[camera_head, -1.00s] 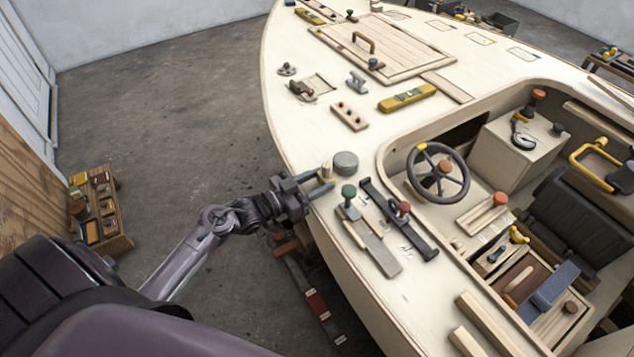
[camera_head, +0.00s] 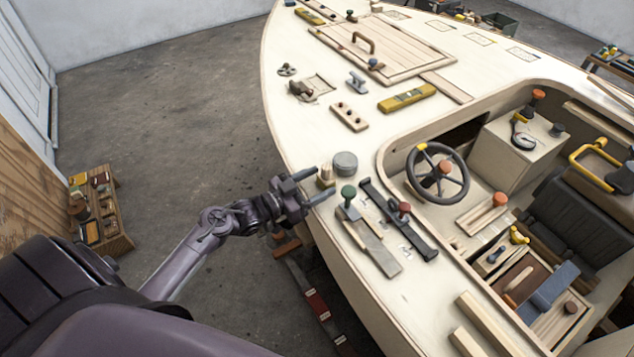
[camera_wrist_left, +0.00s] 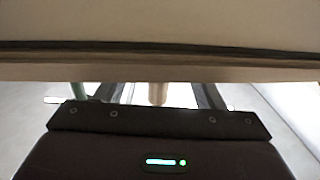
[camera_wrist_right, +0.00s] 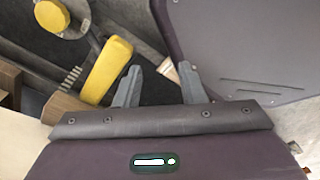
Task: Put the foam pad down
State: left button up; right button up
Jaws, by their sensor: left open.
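My left gripper (camera_head: 314,185) is at the near left edge of the boat deck, with its fingers spread apart. A small upright piece (camera_head: 326,174), tan on top and olive below, stands at the fingertips. It looks like the foam pad's place, but I cannot tell for sure that it is the pad. In the left wrist view a tan stub (camera_wrist_left: 157,95) shows between the fingers, below a wide pale edge that fills the top. My right gripper (camera_wrist_right: 160,68) shows only in its own wrist view, its fingers apart and nothing clearly gripped.
A grey round block (camera_head: 345,163) stands just beyond the tan piece. A green-knobbed tool (camera_head: 348,194) and a dark bar (camera_head: 398,218) lie to the right. A yellow level (camera_head: 407,97) is further up the deck. In the right wrist view a yellow handle (camera_wrist_right: 106,74) is close to the fingers.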

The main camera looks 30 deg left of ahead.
pick_arm(q)
jog(key=p+v, duration=0.4)
jog(key=v, duration=0.7)
jog(key=s+f+n+g+y, duration=0.25)
jog(key=s+f, duration=0.25)
jog(key=f, duration=0.7)
jog(key=s+f+n+g+y, duration=0.1)
jog(key=s+f+g+y, duration=0.3)
jog(key=f, duration=0.8)
jog(key=s+d+f+g, duration=0.2)
jog(key=s+f, duration=0.3)
jog(key=s, duration=0.3)
jog(key=s+d+f+g+y, duration=0.1)
jog(key=s+d+f+g, duration=0.2)
jog(key=s+f, duration=0.3)
jog(key=s+d+f+g+y, duration=0.1)
jog(key=s+d+f+g, duration=0.2)
jog(key=s, duration=0.8)
notch_tip(320, 180, down, 2)
jog(key=shift+s+d+f, duration=0.15)
jog(key=shift+s+d, duration=0.05)
jog(key=shift+d, duration=0.25)
